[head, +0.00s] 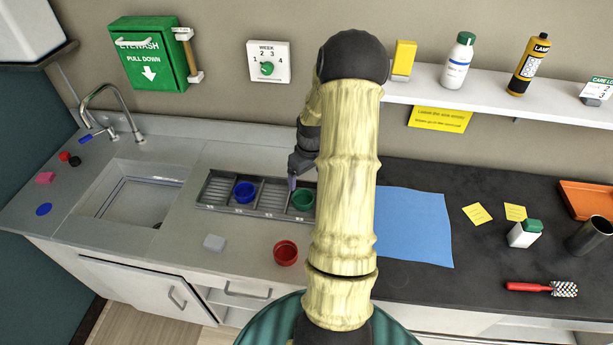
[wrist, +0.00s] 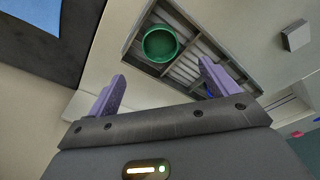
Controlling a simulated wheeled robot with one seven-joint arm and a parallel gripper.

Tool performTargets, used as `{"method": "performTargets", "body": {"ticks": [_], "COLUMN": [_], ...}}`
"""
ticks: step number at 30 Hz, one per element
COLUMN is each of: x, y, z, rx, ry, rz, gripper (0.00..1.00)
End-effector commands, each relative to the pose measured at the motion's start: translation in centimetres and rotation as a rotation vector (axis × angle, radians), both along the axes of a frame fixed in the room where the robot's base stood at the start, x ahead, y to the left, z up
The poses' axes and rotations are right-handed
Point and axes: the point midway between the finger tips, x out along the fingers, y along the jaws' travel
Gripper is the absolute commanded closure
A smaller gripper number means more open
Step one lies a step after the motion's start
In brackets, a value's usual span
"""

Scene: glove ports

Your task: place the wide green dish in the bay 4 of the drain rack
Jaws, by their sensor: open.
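The green dish (head: 303,200) sits in the rightmost visible bay of the grey drain rack (head: 212,204), the fourth from the left, and looks upright. In the wrist view the green dish (wrist: 160,44) lies in an end compartment of the rack (wrist: 126,48), beyond the fingertips. My gripper (head: 292,182) is over the rack, close to the green dish. In the wrist view my gripper (wrist: 162,76) has its two purple fingers apart with nothing between them. My arm hides the rack's right end in the head view. Bay numbers are not readable.
A blue dish (head: 244,192) sits in the rack's second bay from the left. A red dish (head: 286,252) and a grey block (head: 213,243) stand on the counter in front. The sink (head: 135,200) is left; a blue mat (head: 414,230) lies right.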

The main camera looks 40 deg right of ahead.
Motion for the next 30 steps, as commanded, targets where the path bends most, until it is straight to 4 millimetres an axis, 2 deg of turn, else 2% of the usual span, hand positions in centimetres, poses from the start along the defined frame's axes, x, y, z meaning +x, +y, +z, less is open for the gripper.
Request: {"method": "performTargets", "body": {"ticks": [22,26,29,30], "x": [0.1,0.5,0.5,0.4], "y": [0.4,3.0,6.9,8.8], "z": [0.3,1.8,3.9,4.8], "rx": [-0.001,-0.013,-0.028,-0.033], "ry": [-0.001,-0.002,-0.006,-0.008], "rz": [0.003,0.015,0.028,0.032], "gripper": [0.14,0.14,0.14,0.14]}}
